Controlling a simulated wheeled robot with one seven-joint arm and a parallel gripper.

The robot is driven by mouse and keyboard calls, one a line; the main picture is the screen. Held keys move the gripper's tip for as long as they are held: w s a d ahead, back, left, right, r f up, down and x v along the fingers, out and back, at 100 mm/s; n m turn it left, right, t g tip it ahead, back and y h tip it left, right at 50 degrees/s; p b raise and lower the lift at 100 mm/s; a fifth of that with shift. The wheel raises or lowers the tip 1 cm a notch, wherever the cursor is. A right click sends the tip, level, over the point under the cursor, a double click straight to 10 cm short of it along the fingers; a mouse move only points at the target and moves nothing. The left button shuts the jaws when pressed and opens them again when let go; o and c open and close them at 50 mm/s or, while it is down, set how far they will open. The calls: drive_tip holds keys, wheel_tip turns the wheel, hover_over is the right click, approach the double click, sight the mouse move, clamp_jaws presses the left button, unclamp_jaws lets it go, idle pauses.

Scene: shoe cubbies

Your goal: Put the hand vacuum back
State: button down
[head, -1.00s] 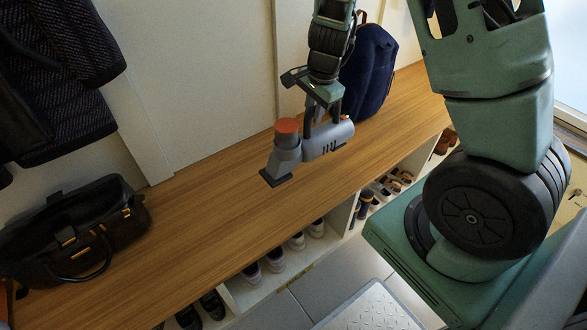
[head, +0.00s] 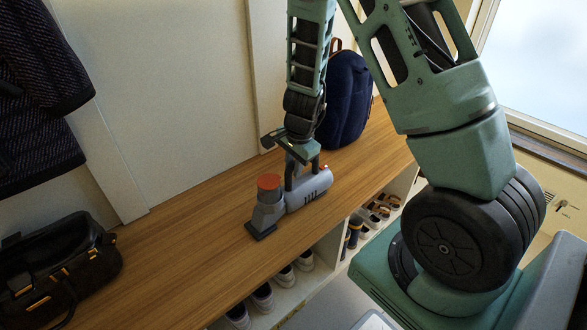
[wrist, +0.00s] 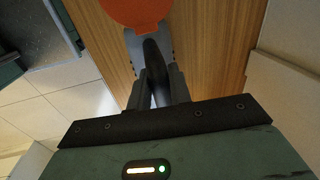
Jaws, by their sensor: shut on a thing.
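The hand vacuum (head: 309,192) is grey with an orange cap and a dark nozzle foot. In the head view it is at or just above the wooden bench top (head: 190,215); I cannot tell whether it touches. My gripper (head: 302,172) is above it, shut on its handle. In the wrist view the dark handle (wrist: 156,75) runs between the two fingers of my gripper (wrist: 158,88), with the orange cap (wrist: 140,12) beyond. The vacuum's underside is hidden.
A navy backpack (head: 346,100) stands on the bench behind my gripper. A dark handbag (head: 62,270) sits at the left end. Cubbies below hold several shoes (head: 262,298). The bench between handbag and vacuum is clear. Dark coats (head: 40,95) hang at upper left.

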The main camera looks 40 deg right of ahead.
drive_tip(key=c, duration=1.7)
unclamp_jaws()
drive_tip(key=shift+f, duration=0.1)
drive_tip(key=o, duration=0.4)
